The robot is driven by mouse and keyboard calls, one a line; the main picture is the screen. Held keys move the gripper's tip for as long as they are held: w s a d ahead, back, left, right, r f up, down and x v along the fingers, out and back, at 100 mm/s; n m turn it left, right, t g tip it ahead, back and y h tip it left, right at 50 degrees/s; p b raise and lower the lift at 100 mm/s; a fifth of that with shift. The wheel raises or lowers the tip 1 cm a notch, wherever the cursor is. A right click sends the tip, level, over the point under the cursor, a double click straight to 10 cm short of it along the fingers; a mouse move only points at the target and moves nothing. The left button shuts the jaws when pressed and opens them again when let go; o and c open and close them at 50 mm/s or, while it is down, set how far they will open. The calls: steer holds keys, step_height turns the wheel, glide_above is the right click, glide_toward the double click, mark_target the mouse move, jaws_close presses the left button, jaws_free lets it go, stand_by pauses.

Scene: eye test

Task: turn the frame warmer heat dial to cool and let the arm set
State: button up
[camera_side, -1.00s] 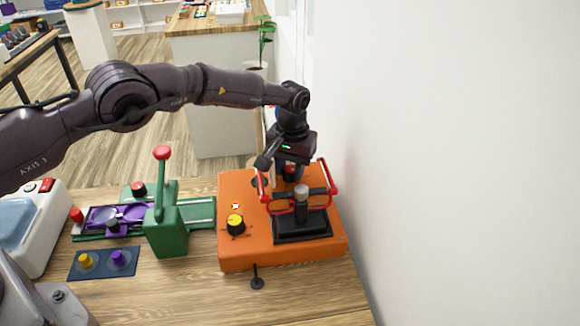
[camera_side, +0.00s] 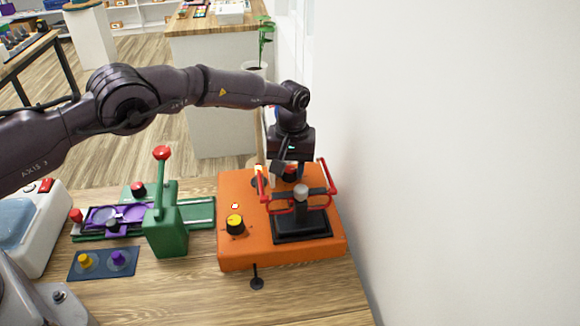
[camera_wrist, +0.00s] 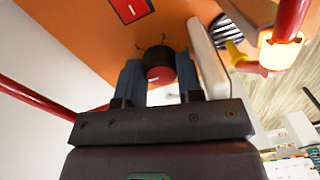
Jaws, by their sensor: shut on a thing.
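An orange box (camera_side: 237,255), seemingly the frame warmer, stands on the bench. My gripper (camera_wrist: 160,78) is shut on a black dial with a red cap (camera_wrist: 158,75), one finger on each side. In the side view my gripper (camera_side: 289,174) is at the back of the box, and the red cap (camera_side: 290,173) partly shows between the fingers. A black dial with a yellow cap (camera_side: 235,222) sits at the box's front left, away from my gripper. I cannot read which way the held dial points.
A red glasses frame (camera_side: 322,172) stands on a black block (camera_side: 300,228) on the box, close to my gripper. A pale post (camera_wrist: 207,60) is beside one finger. A green lever device (camera_side: 167,230) stands left of the box. A white wall (camera_side: 460,160) is to the right.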

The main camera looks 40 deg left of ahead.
mark_target(292, 170)
steer(key=o, duration=0.9)
steer(key=r, duration=1.3)
steer(key=shift+w+d, duration=0.1)
steer(key=shift+d, duration=0.1)
